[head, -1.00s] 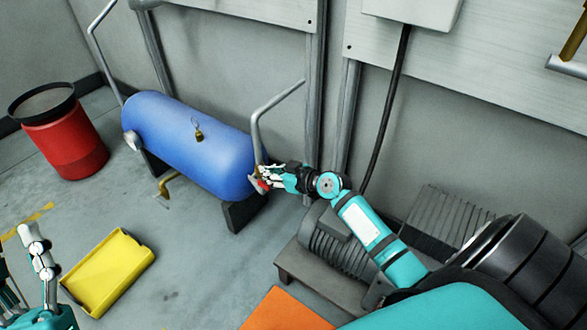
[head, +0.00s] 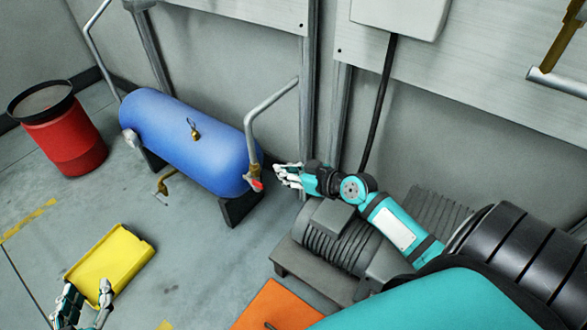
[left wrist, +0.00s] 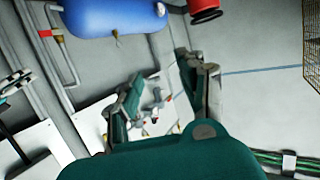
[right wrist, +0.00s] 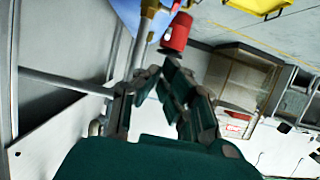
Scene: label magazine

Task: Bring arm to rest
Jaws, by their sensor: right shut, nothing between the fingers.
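My right gripper (head: 287,175) is shut and empty in the head view, just right of the red-handled valve (head: 254,181) and apart from it. Its arm reaches in from the lower right, above a grey motor. In the right wrist view its fingers (right wrist: 163,78) are close together with nothing held. My left gripper (head: 88,292) is at the lower left of the head view, in front of the yellow tray (head: 132,252). In the left wrist view its fingers (left wrist: 162,75) stand apart, with nothing between them.
A blue tank (head: 185,140) with a bent grey pipe (head: 268,103) stands by the wall. The grey motor (head: 340,235) sits below my right arm. A red drum (head: 68,140) is far left, and an orange panel (head: 285,310) lies in front.

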